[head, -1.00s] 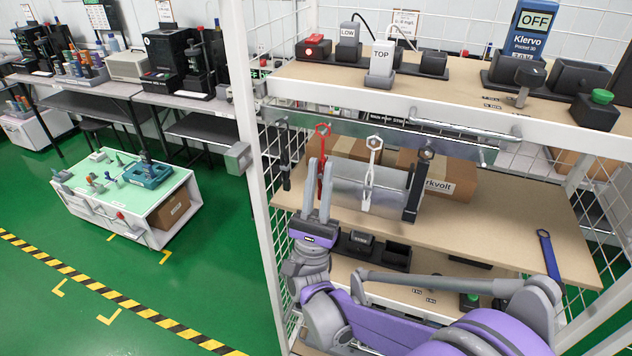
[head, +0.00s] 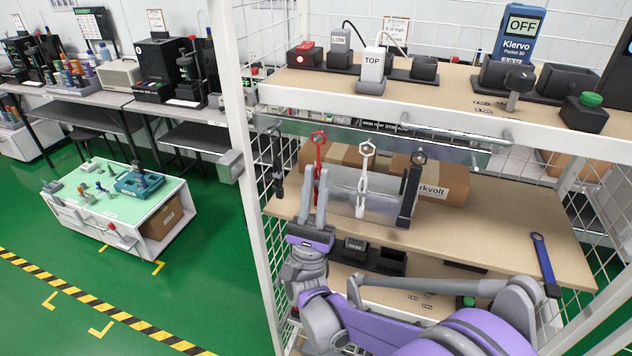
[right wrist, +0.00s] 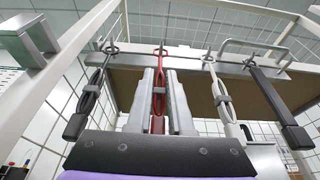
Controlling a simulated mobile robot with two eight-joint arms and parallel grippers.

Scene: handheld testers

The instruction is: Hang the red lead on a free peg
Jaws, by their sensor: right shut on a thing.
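The red lead (head: 317,165) is upright with its ring at the top, in front of the metal peg rail (head: 455,150) under the upper shelf. My right gripper (head: 313,192) is shut on its lower part. In the right wrist view the red lead (right wrist: 160,88) stands between the two fingers (right wrist: 159,98), its ring at the rail. I cannot tell whether the ring is around a peg or just before it. A black lead (head: 277,168) hangs to its left, a white lead (head: 360,205) and a thicker black lead (head: 406,205) to its right. My left gripper is out of view.
The upper shelf (head: 430,95) holds a TOP block (head: 372,66) and a blue Klervo tester (head: 522,35). Cardboard boxes (head: 445,185) stand behind the leads. A blue tool (head: 542,262) lies at the lower shelf's right. A white upright post (head: 240,150) is left of the leads.

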